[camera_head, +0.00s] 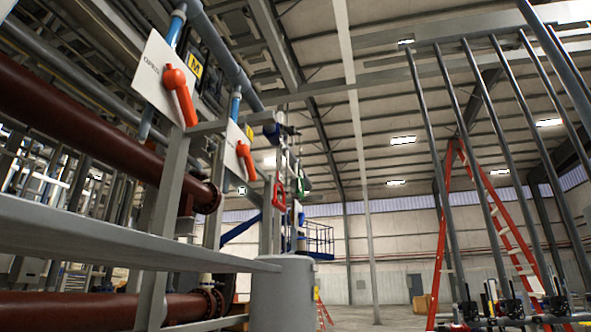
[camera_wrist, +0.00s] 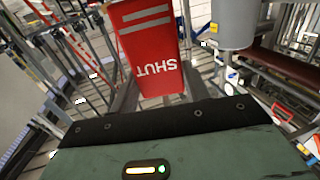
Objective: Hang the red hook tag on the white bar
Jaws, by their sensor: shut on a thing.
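The red hook tag (camera_wrist: 160,62) fills the upper middle of the wrist view. It carries white stripes and the word SHUT, upside down in the picture. My gripper (camera_wrist: 155,85) is shut on it, with grey fingers partly showing on either side. The tag's hook is not visible. In the head view a small red, frame-like thing (camera_head: 279,195) shows near the centre; I cannot tell whether it is the tag. I cannot pick out the white bar with certainty in either view.
White panels with orange handles (camera_head: 180,92) (camera_head: 244,158) stand at the left, beside dark red pipes (camera_head: 100,125). A grey rail (camera_head: 120,238) crosses the lower left. A red stepladder (camera_head: 445,225) and tall grey poles (camera_head: 430,130) stand at the right. A grey cylinder (camera_wrist: 235,22) is near the tag.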

